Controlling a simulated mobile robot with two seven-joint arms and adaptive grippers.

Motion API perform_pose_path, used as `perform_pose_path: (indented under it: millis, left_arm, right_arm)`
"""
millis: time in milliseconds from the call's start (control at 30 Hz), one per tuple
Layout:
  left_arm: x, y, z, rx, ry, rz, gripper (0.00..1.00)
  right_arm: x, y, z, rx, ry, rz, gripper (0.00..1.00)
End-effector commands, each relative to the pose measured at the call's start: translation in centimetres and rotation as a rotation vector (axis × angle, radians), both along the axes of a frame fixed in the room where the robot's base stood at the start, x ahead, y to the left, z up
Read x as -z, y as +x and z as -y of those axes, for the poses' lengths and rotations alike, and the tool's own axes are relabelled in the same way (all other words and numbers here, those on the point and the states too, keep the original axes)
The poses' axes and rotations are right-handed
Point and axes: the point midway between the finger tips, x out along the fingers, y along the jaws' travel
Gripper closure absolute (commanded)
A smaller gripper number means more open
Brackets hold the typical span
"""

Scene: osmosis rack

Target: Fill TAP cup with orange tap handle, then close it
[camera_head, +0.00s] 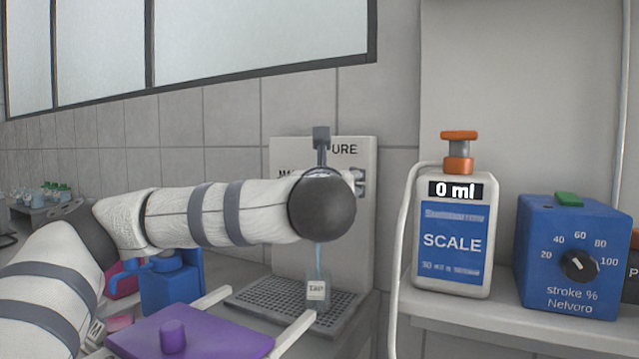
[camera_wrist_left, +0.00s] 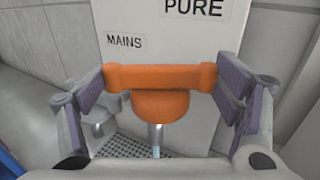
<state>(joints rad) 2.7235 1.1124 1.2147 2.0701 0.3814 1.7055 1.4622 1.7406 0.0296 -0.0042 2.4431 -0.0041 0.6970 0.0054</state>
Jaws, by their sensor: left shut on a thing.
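The orange tap handle (camera_wrist_left: 160,76) is a wide bar on a round orange body, seen in the left wrist view below the PURE label. My left gripper (camera_wrist_left: 163,90) is shut on it, with a purple-padded finger at each end of the bar. In the head view my left arm hides the handle and the gripper. The small TAP cup (camera_head: 318,290) stands upright on the grey drip grate (camera_head: 260,298), below my wrist. A thin blue stream of water (camera_head: 319,257) falls into it. The cup's fill level is too small to tell. My right gripper is not in view.
A SCALE bottle (camera_head: 452,265) with an orange top reads 0 ml on the shelf at right. A blue stroke dial box (camera_head: 570,290) stands beside it. A purple block with a knob (camera_head: 215,338) is in front. A grey tap (camera_wrist_left: 98,113) sits below the MAINS label.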

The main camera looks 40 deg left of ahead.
Motion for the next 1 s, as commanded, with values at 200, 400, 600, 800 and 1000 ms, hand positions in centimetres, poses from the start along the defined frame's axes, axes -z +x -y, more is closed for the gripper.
perform_pose_path:
  millis: [200,400,600,800,1000]
  left_arm:
    - [0.1,0.3,0.2,-0.17,0.003,0.0,0.45]
    - [0.0,0.4,0.3,-0.288,0.002,0.0,0.45]
    - [0.0,0.5,0.2,-0.362,0.001,0.002,0.45]
    - [0.0,0.5,0.2,-0.395,-0.001,0.001,0.45]
    - [0.0,0.5,0.2,-0.401,-0.003,0.001,0.45]
  right_arm:
    - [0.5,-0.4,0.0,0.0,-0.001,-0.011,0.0]
    - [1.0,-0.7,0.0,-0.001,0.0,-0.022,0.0]
    - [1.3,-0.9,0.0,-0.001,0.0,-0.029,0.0]
    - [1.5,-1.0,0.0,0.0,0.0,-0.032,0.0]
    - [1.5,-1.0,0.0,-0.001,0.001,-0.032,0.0]
